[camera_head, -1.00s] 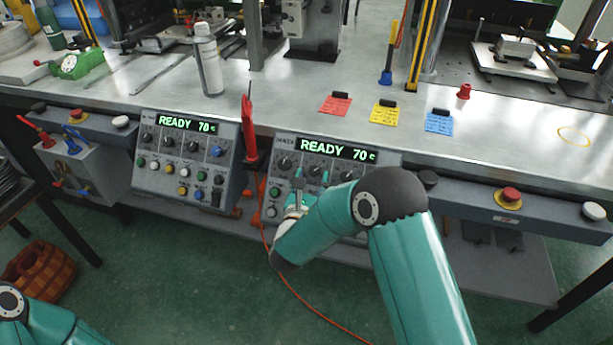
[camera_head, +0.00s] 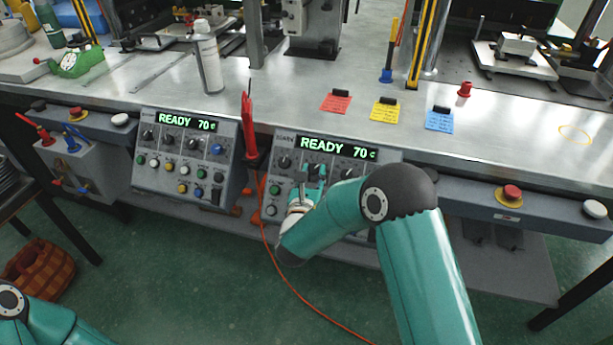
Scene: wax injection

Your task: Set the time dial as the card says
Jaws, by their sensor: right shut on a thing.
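The right control box (camera_head: 277,190) has a green "READY 70" display and a row of black dials. A dial (camera_head: 284,162) at its left end is in plain sight. My right gripper (camera_head: 314,172) reaches up to the panel and is shut on the second dial from the left, which its fingers mostly hide. The dial labels are too small to read, so I cannot tell which is the time dial. Red (camera_head: 335,103), yellow (camera_head: 384,114) and blue (camera_head: 439,122) cards lie on the bench, their writing unreadable. My left gripper is out of view.
A similar control box (camera_head: 185,165) stands to the left. A red-handled tool (camera_head: 249,125) hangs between the boxes, with an orange cable running down. A red emergency button (camera_head: 511,192) sits on the bench front at right. A spray can (camera_head: 208,60) stands behind.

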